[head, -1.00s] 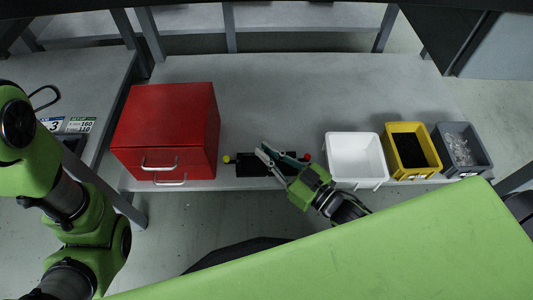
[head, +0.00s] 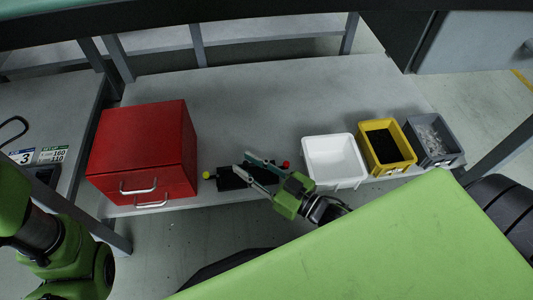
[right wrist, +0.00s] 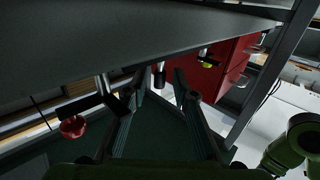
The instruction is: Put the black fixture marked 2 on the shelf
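The black fixture (head: 232,181) is a dark bar with a yellow knob at its left end and a red knob at its right end. It lies along the front edge of the grey shelf (head: 270,95), between the red drawer box and the white bin. Its number cannot be read. My right gripper (head: 241,161) reaches over the fixture with its fingers apart. In the right wrist view the fingertips (right wrist: 160,76) are spread, with a dark post between them and clear of both; the red knob (right wrist: 73,127) shows at left. My left gripper is out of view.
A red drawer box (head: 145,145) stands left of the fixture. A white bin (head: 333,158), a yellow bin (head: 388,163) and a grey bin (head: 436,158) stand to the right. The shelf behind is clear. A side bench (head: 50,100) bears a card marked 3.

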